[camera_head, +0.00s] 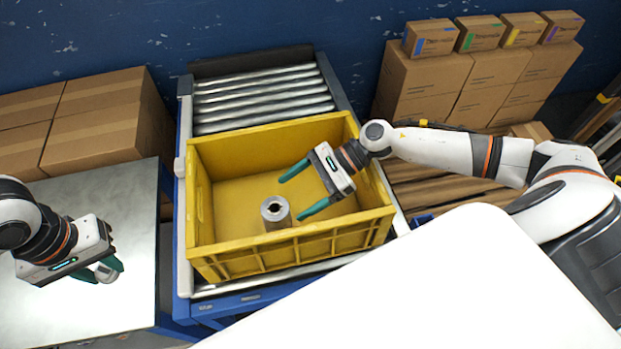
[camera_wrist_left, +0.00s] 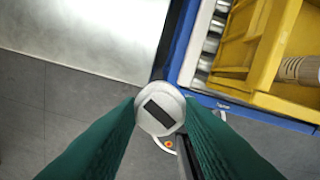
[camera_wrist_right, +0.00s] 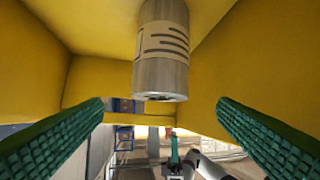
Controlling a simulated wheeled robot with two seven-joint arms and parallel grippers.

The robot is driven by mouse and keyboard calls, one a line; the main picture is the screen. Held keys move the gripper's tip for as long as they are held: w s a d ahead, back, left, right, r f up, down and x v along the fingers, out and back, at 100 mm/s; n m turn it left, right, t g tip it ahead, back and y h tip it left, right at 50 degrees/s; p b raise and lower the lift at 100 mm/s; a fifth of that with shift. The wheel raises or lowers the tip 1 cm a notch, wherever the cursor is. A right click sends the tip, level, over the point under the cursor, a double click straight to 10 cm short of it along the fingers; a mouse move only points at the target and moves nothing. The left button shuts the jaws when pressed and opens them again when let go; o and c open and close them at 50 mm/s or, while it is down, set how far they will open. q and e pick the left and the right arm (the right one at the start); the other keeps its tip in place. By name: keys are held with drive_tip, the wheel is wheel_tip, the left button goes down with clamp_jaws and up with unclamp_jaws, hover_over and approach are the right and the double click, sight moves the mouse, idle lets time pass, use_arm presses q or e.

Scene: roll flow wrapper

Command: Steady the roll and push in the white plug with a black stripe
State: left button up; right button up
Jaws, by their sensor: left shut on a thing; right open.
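The roll (camera_head: 275,212) stands upright in the yellow crate (camera_head: 230,262), a grey cylinder with a dark hole in its top end. In the right wrist view the roll (camera_wrist_right: 162,50) shows a tan label with dark lines. My right gripper (camera_head: 297,195) is open, its green fingers spread beside the roll and not touching it. My left gripper (camera_head: 108,271) is shut on the white plug (camera_head: 104,273), left of the crate, over the metal table. In the left wrist view the plug (camera_wrist_left: 160,107) shows a black stripe across its round white face, between the green fingertips.
The crate sits on a blue-framed roller conveyor (camera_head: 262,95). A bare metal table (camera_head: 95,220) stands to the left. Cardboard boxes (camera_head: 440,80) are stacked at the back right and more (camera_head: 100,120) at the back left. The crate's walls surround the roll.

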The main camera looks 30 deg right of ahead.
sight(268, 214)
use_arm(q)
drive_tip(key=shift+a+r+p, duration=0.2)
drive_tip(key=shift+r+p, duration=0.45)
drive_tip(key=shift+r, duration=0.15)
use_arm(e)
drive_tip(key=x, duration=0.6)
drive_tip(key=shift+a+r, duration=0.1)
drive_tip(key=shift+a, duration=0.2)
use_arm(q)
drive_tip(key=shift+r, duration=0.1)
use_arm(e)
drive_tip(key=shift+x, duration=0.9)
drive_tip(key=c, duration=1.3)
drive_tip(key=shift+d, duration=0.1)
use_arm(q)
drive_tip(key=shift+d, duration=0.15)
